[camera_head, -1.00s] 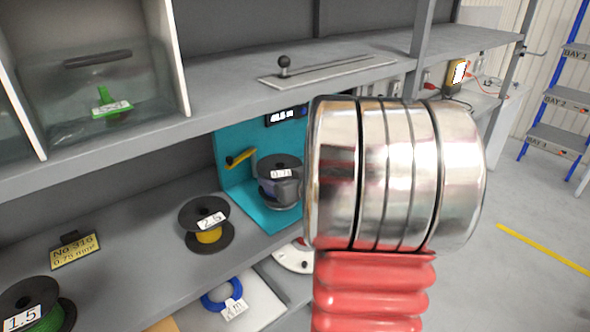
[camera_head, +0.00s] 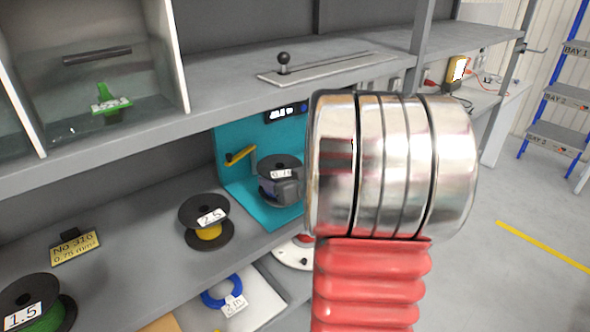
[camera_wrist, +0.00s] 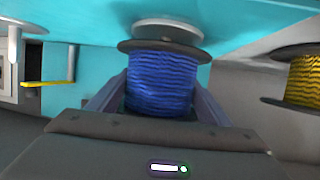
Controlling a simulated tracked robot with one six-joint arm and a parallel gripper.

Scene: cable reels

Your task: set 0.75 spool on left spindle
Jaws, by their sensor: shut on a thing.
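The spool labelled about 0.75 (camera_head: 280,163) has black flanges and blue cable. It stands upright at the turquoise fixture (camera_head: 232,165). My gripper (camera_head: 287,190) is shut around its middle; in the wrist view the fingers (camera_wrist: 160,105) flank the blue winding (camera_wrist: 160,82). A pale round disc (camera_wrist: 168,30) shows right beyond the spool's flange in the wrist view. I cannot tell whether spool and disc touch. No spindle post is visible; the spool and my arm hide part of the fixture.
A spool labelled 2.5 with yellow cable (camera_head: 207,232) stands left of the fixture. A spool labelled 1.5 (camera_head: 45,315) is at the front left, near a yellow 0.75 mm² plate (camera_head: 75,247). A yellow crank (camera_head: 240,155) sticks out from the fixture. The upper shelf (camera_head: 220,105) overhangs it.

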